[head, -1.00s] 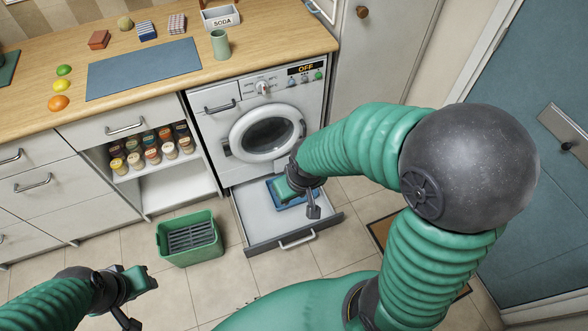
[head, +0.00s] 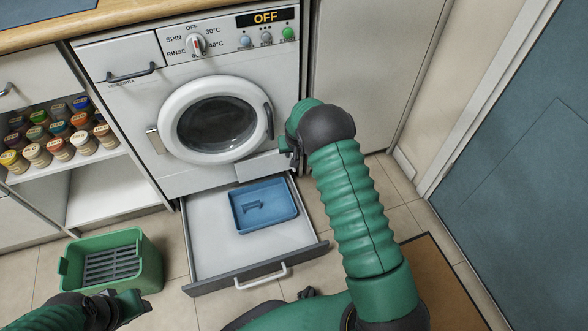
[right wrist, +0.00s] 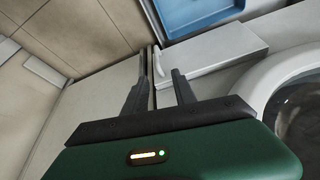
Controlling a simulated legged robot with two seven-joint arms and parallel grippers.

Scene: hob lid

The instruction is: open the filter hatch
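The filter hatch (head: 262,165) is a pale rectangular panel low on the washing machine's front, right of and below the round door. In the right wrist view the hatch (right wrist: 215,50) has a small raised lip at its near end. I cannot tell whether it is fully closed or slightly ajar. My right gripper (head: 290,150) is at the hatch's right end, mostly hidden by its wrist. In the right wrist view its fingers (right wrist: 160,65) are apart, close around that end; contact is unclear. My left gripper (head: 128,306) is low at left, its fingers unclear.
A green crate (head: 150,262) stands on the floor at left. The round door (head: 172,100) is closed. A doormat (head: 445,290) lies at right.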

